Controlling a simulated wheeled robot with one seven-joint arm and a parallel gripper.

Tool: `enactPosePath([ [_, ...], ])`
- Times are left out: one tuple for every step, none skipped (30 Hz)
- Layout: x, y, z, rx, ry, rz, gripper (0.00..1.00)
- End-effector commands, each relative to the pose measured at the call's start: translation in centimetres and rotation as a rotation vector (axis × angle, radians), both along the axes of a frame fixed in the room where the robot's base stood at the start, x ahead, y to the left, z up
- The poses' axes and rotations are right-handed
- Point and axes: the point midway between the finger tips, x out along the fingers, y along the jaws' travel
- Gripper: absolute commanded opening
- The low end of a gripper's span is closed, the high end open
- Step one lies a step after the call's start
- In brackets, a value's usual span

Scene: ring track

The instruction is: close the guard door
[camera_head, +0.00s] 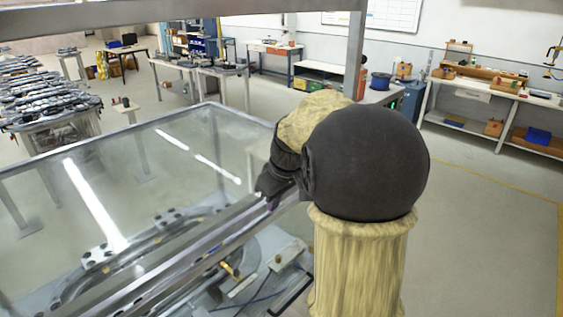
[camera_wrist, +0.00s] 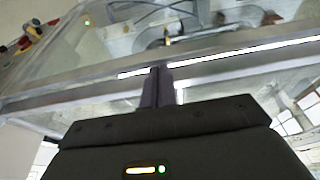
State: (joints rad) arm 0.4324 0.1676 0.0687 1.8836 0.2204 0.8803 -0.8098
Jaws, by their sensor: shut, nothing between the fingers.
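The guard door (camera_head: 130,170) is a clear panel in a grey metal frame, at the left and lower left of the head view. Its frame bar (camera_wrist: 60,97) crosses the wrist view, with glare on the clear panel. My gripper (camera_head: 268,203) is beside the right end of the door's near bars, partly hidden by my arm. In the wrist view my gripper (camera_wrist: 159,72) has its fingers together and empty, with the tips at the bar. I cannot tell whether they touch it. The door's latch and hinges cannot be made out.
Under the clear panel lies the curved ring track (camera_head: 130,260) with dark carriages. A grey post (camera_head: 355,55) and overhead beam (camera_head: 180,8) frame the enclosure. Workbenches (camera_head: 490,95) stand along the back and right. The floor (camera_head: 480,230) at right is clear.

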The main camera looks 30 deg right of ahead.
Motion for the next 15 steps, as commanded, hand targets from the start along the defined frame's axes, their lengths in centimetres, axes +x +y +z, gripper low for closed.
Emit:
enactPosePath([
  [0.0, 0.0, 1.2, -0.001, -0.003, -0.001, 0.00],
  [0.0, 0.0, 1.5, -0.001, -0.004, 0.000, 0.00],
  [0.0, 0.0, 2.1, -0.001, -0.006, 0.000, 0.00],
  [0.1, 0.0, 2.4, -0.002, -0.007, 0.000, 0.00],
  [0.1, 0.1, 2.8, -0.002, -0.008, 0.001, 0.00],
  [0.0, -0.1, 2.9, -0.004, -0.013, 0.000, 0.00],
  [-0.2, -0.1, 3.3, -0.004, -0.014, 0.001, 0.00],
  [-0.3, -0.1, 3.8, -0.005, -0.014, 0.002, 0.00],
  [-0.4, -0.1, 4.4, -0.005, -0.016, 0.002, 0.00],
  [-0.6, -0.1, 4.9, -0.005, -0.014, 0.003, 0.00],
  [-0.7, -0.2, 5.4, -0.005, -0.016, 0.002, 0.00],
  [-0.9, -0.2, 6.1, -0.005, -0.016, 0.002, 0.00],
  [-1.0, -0.3, 6.6, -0.005, -0.016, 0.002, 0.00],
  [-1.2, -0.3, 7.1, -0.005, -0.016, 0.002, 0.00],
  [-1.4, -0.4, 7.9, -0.005, -0.017, 0.002, 0.00],
])
